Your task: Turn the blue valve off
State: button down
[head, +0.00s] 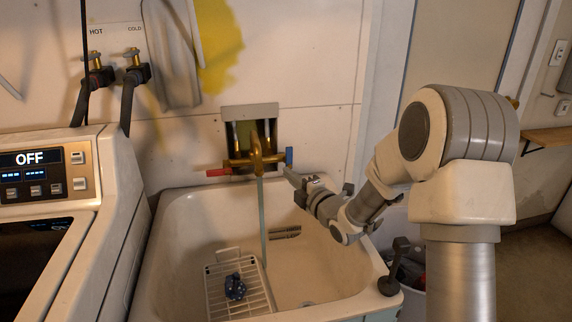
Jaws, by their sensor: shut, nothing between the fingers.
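The blue valve handle (289,156) is at the right end of the brass faucet (256,158) on the wall above the sink. It stands roughly upright. A red handle (218,172) sticks out to the left at the other end. A pale stream of water (262,215) appears to run from the spout down into the sink. My gripper (288,172) is shut and empty. Its tip is just below the blue handle, very close to it; I cannot tell whether they touch. My arm reaches in from the right over the sink's rim.
The white sink (180,262) holds a white wire rack (222,295) with a dark blue object (235,287) on it. A washing machine (112,205) stands at the left. A dark plunger-like object (389,286) is at the sink's front right corner, near my arm.

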aim_at(288, 156)
jog(key=shift+a+f, duration=0.1)
jog(key=shift+f, duration=0.15)
jog(key=shift+w, duration=0.1)
jog(key=x, duration=1)
jog(key=shift+w+d+r+b, duration=0.15)
jog(key=shift+d+b, duration=0.1)
jog(key=shift+d, duration=0.7)
jog(key=shift+w+d+b, duration=0.15)
jog(key=shift+d+b, duration=0.1)
jog(key=shift+d, duration=0.75)
